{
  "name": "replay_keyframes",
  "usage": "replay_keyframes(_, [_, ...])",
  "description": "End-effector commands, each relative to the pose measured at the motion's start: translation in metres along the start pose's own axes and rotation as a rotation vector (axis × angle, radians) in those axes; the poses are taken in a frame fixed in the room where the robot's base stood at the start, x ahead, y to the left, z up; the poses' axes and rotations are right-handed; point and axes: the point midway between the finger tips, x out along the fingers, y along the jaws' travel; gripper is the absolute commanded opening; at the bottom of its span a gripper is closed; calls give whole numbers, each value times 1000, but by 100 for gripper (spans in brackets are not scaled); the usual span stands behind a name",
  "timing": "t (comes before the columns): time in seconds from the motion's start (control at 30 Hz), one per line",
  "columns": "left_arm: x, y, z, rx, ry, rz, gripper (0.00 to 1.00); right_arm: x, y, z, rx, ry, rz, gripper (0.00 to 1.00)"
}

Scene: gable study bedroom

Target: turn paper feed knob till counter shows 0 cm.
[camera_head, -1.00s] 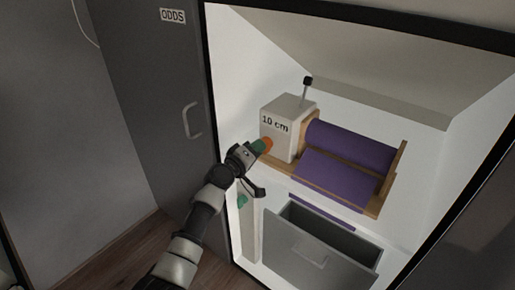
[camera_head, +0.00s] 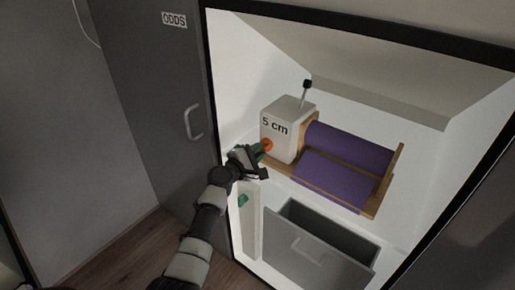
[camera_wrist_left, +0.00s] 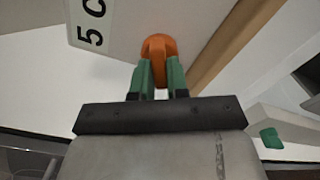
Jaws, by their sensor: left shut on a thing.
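The paper feeder is a white box (camera_head: 289,143) with a counter (camera_head: 275,126) that reads "5 cm" in the head view. The orange paper feed knob (camera_head: 267,145) sits on the box's front face, below the counter. In the left wrist view the orange knob (camera_wrist_left: 158,46) stands between the green fingertips of my left gripper (camera_wrist_left: 159,75), which is shut on it. In the head view the left gripper (camera_head: 257,151) is at the knob, partly covering it. My right gripper is not in view.
A purple paper roll (camera_head: 350,146) lies on a wooden frame beside the box. A lever (camera_head: 305,88) stands up from the box top. Below is an open grey drawer (camera_head: 318,250). A dark door (camera_head: 150,110) labelled "ODDS" is at the left. A green piece (camera_head: 242,200) shows below the gripper.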

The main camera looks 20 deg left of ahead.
Motion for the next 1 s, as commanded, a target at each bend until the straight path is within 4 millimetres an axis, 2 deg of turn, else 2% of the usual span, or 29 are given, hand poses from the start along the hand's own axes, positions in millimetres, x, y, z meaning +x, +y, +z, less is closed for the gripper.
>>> replay_keyframes(0.7, [0, -2, 2, -680, 3, -1, 0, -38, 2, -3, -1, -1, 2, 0])
replay_keyframes(1.0, [0, -4, 2, -916, 3, -1, 0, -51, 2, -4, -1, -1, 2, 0])
